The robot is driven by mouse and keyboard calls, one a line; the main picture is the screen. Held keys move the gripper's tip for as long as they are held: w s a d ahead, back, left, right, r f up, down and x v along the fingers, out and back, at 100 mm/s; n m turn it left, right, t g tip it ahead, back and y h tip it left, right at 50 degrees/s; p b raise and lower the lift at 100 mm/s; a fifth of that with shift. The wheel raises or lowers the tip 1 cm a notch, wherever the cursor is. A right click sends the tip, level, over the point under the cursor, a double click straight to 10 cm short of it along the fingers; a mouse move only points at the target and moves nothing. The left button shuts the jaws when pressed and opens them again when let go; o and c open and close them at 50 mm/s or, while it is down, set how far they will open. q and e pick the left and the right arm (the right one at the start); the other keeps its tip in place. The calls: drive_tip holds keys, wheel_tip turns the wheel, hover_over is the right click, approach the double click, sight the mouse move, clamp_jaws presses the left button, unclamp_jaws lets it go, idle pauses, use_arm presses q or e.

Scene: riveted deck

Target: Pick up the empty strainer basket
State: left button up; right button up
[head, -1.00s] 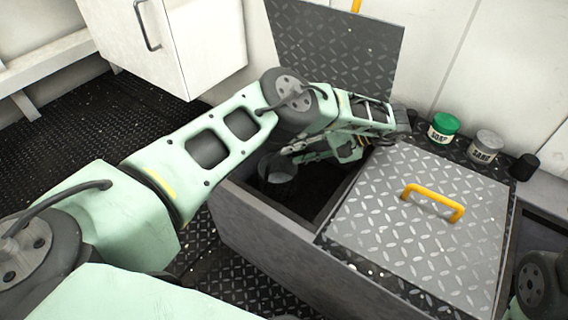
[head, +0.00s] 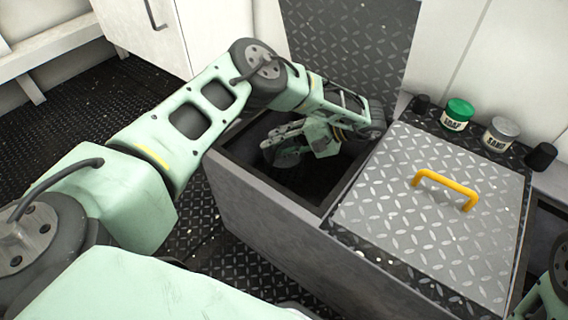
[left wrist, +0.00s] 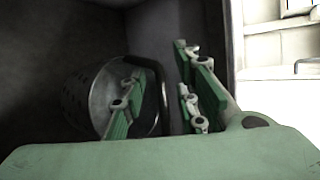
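The strainer basket (left wrist: 82,98) is a grey metal cylinder with holes in its wall and a dark arched handle (left wrist: 161,84). It is tilted in the left wrist view, inside the dark open bin (head: 228,157). In the head view the basket (head: 289,159) shows only as a small grey part under my left gripper (head: 284,138). My left gripper (left wrist: 160,68) is open in the left wrist view. One finger is over the basket's mouth and the other is beyond the handle, so the handle appears between them. Contact cannot be told. The finger hides part of the basket's inside.
A raised tread-plate lid (head: 350,50) stands behind the bin. A closed lid with a yellow handle (head: 445,189) covers the right side. A green-lidded jar (head: 457,114), a grey-lidded jar (head: 500,133) and black cups stand at the back edge. The bin's walls are close around my left gripper.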

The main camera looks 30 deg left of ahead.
use_arm(q)
clamp_jaws()
idle(0.4)
drive_tip(key=shift+d+r, duration=0.1)
drive_tip(key=shift+r, duration=0.05)
